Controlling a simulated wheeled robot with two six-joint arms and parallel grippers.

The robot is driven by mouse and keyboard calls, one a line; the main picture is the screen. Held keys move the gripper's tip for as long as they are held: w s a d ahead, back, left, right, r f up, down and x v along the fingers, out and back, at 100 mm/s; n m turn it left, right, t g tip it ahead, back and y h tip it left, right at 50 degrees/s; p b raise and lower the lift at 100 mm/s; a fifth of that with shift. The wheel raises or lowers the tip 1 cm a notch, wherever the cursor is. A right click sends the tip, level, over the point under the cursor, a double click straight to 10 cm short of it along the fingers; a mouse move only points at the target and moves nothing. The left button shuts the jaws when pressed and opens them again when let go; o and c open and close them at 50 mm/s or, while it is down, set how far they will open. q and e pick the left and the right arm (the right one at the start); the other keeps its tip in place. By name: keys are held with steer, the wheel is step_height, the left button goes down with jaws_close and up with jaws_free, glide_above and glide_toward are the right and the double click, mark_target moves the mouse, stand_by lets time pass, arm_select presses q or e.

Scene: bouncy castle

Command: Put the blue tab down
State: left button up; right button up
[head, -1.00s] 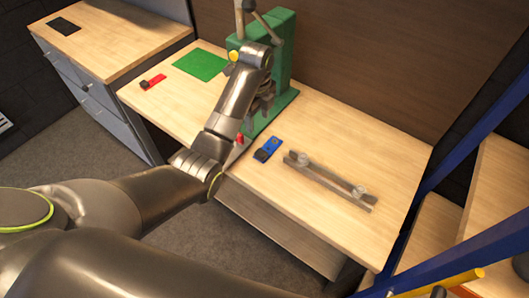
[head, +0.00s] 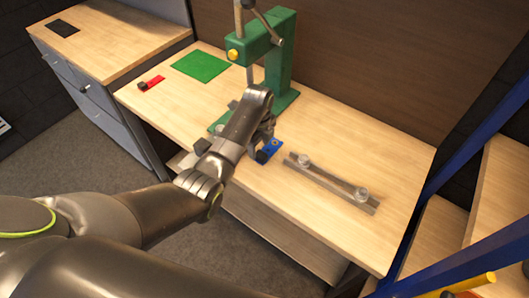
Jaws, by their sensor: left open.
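The blue tab (head: 274,146), with a dark block at its near end, lies flat on the wooden workbench (head: 385,235). My left gripper (head: 265,146) is open, with its fingers right above or around the tab and partly covering it. I cannot tell whether the fingers touch the tab. My right gripper is not in the head view.
The green press (head: 283,55) with its lever stands just behind my left arm. A metal rail with clear knobs (head: 330,184) lies right of the tab. A green mat (head: 201,66) and a red tab (head: 151,82) lie at the back left. The bench's right front is clear.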

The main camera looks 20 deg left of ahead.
mark_target(261, 154)
arm_select(q)
steer(key=shift+w+d+f, duration=0.1)
steer(key=shift+f, duration=0.95)
steer(key=shift+d+f, duration=0.1)
steer(key=shift+f, duration=0.9)
steer(key=shift+c, duration=0.4)
steer(key=c, duration=1.1)
steer(key=shift+r, duration=0.1)
